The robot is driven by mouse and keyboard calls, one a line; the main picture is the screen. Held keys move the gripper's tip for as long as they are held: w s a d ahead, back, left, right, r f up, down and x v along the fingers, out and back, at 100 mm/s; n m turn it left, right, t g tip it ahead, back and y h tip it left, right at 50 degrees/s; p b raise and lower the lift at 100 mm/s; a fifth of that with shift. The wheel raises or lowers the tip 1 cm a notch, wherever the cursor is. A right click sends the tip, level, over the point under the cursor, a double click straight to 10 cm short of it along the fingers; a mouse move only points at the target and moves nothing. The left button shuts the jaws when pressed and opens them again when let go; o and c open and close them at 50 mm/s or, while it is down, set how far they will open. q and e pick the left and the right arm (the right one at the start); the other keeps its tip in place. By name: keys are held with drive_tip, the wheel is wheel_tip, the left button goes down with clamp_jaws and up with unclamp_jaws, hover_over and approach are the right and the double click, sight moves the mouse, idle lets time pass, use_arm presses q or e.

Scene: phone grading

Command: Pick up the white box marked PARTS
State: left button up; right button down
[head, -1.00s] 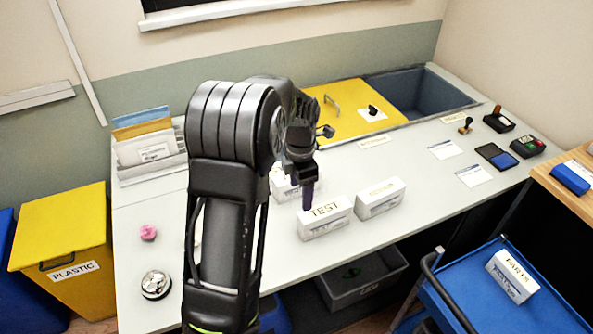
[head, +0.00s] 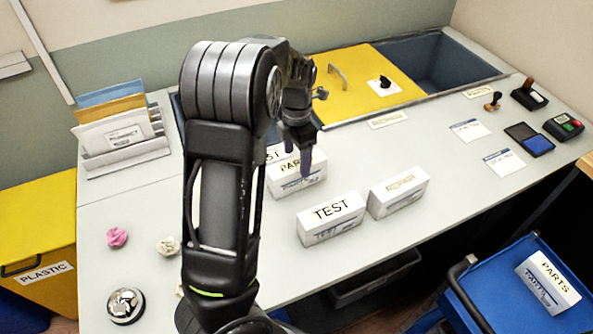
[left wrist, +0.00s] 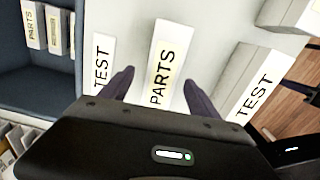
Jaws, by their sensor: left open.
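A white box marked PARTS (head: 301,184) stands on the grey worktop, behind the front TEST box. My left gripper (head: 296,158) is right at it from above, its dark fingers partly hiding the box's top. In the left wrist view the PARTS box (left wrist: 172,62) lies between the two open purple-dark fingers (left wrist: 158,92), one on each side; I cannot tell whether they touch it. A second PARTS box (head: 548,283) lies on the blue cart at the right. My right gripper is not in view.
A TEST box (head: 331,219) and another white box (head: 398,192) stand in front. Another TEST box (left wrist: 102,66) is close beside the left finger. A sunken bin (left wrist: 40,74) holds several boxes. A file rack (head: 125,158) and bell (head: 125,305) stand left.

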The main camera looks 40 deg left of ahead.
sight(297, 175)
use_arm(q)
drive_tip(key=shift+s+d+r, duration=0.1)
drive_tip(key=shift+r, duration=0.05)
drive_tip(key=shift+f, duration=1.35)
drive_tip(key=shift+f, duration=2.65)
clamp_jaws()
